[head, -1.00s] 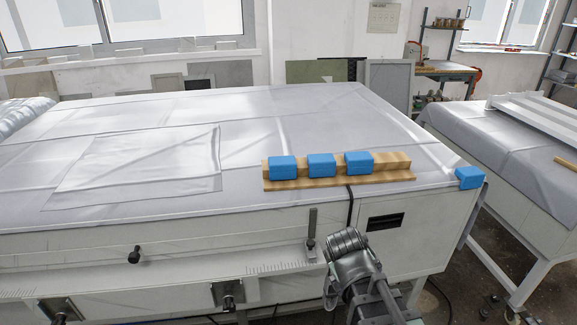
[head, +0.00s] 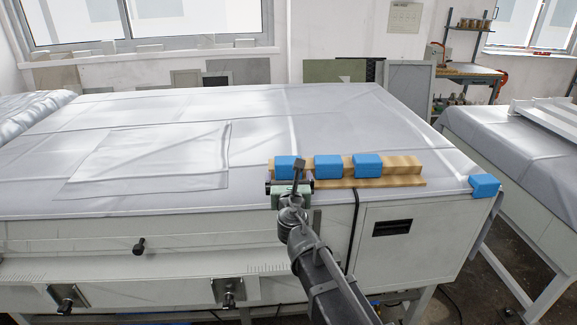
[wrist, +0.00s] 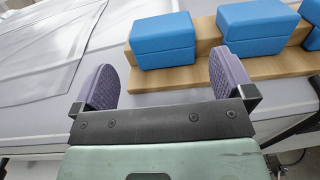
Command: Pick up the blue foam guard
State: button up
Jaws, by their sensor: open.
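Three blue foam guards sit in a row on a wooden rack (head: 400,183) near the front edge of the covered table: the left guard (head: 285,163), the middle guard (head: 328,167) and the right guard (head: 367,166). A further blue guard (head: 485,186) is on the table's front right corner. My gripper (head: 290,184) is in front of the left guard and partly covers it. In the wrist view my gripper (wrist: 165,85) is open and empty between its purple pads. The left guard (wrist: 162,40) lies ahead, toward the right pad, with the middle guard (wrist: 258,30) farther right.
The table cover (head: 340,110) is mostly clear, with a flat sheet (head: 150,155) on the left. The machine's front panel (head: 400,250) has handles and drops below the edge. A second covered table (head: 500,140) stands to the right across a gap.

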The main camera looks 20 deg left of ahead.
aim_at(289, 167)
jog(key=x, duration=0.5)
jog(key=shift+w, duration=0.15)
jog(key=shift+c, duration=0.5)
jog(key=c, duration=0.6)
jog(key=shift+c, duration=0.2)
